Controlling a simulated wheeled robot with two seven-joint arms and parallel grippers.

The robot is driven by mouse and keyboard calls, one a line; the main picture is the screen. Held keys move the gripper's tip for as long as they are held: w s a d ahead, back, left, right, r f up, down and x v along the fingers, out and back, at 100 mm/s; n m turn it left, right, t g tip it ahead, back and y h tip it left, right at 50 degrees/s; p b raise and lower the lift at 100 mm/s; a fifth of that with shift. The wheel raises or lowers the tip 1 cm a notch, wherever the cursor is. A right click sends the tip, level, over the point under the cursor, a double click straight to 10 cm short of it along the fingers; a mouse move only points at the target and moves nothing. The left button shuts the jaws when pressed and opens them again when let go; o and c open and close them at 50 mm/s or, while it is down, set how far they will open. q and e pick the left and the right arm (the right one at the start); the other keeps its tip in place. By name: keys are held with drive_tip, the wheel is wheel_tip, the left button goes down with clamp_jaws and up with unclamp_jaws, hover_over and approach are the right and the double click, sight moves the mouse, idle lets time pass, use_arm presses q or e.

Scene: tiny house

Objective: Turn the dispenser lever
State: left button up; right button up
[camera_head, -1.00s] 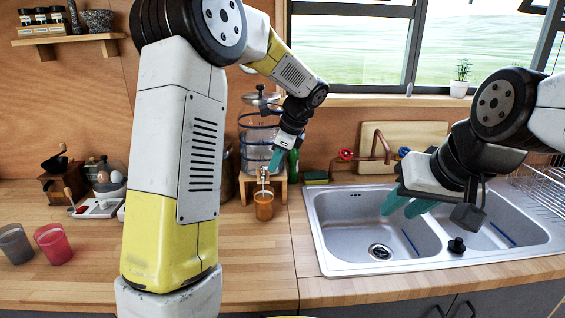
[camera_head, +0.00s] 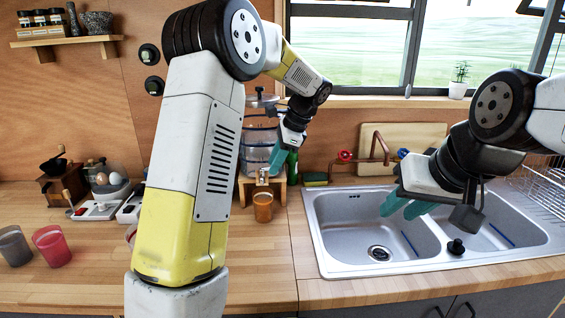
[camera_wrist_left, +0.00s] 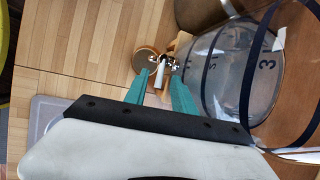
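The glass drink dispenser (camera_head: 257,150) stands on a wooden stand (camera_head: 279,189) at the back of the counter. Its metal tap (camera_head: 262,174) points forward. An orange cup (camera_head: 263,207) stands below the tap. My left gripper (camera_head: 275,160) is at the tap from above. In the left wrist view, the pale lever (camera_wrist_left: 161,76) lies between the two teal fingertips (camera_wrist_left: 161,84), which are apart with a gap showing around the lever. The dispenser's banded glass (camera_wrist_left: 232,75) is beside them. My right gripper (camera_head: 404,207) is open and empty over the sink.
Grey (camera_head: 14,246) and red cups (camera_head: 52,246) stand at left. My left arm hides part of the counter.

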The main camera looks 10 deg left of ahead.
use_arm(q)
drive_tip(key=shift+r, duration=0.1)
drive_tip(key=v, duration=0.7)
drive_tip(key=shift+d+r, duration=0.2)
drive_tip(key=shift+r, duration=0.05)
idle(0.9)
drive_tip(key=s+a+r+n+t+h, duration=0.1)
drive_tip(key=s+a+r+n+h, duration=0.15)
drive_tip(key=s, duration=0.55)
drive_tip(key=s+a+r+n+t+h, duration=0.15)
drive_tip(key=s+n, duration=0.25)
drive_tip(key=s, duration=0.4)
drive_tip(key=s+f+n+t+h, duration=0.2)
drive_tip(key=s+n, duration=0.5)
drive_tip(key=s, duration=0.6)
drive_tip(key=shift+a+f+n+t+h, duration=0.35)
drive_tip(key=shift+f+h, duration=0.15)
drive_tip(key=shift+f, duration=0.4)
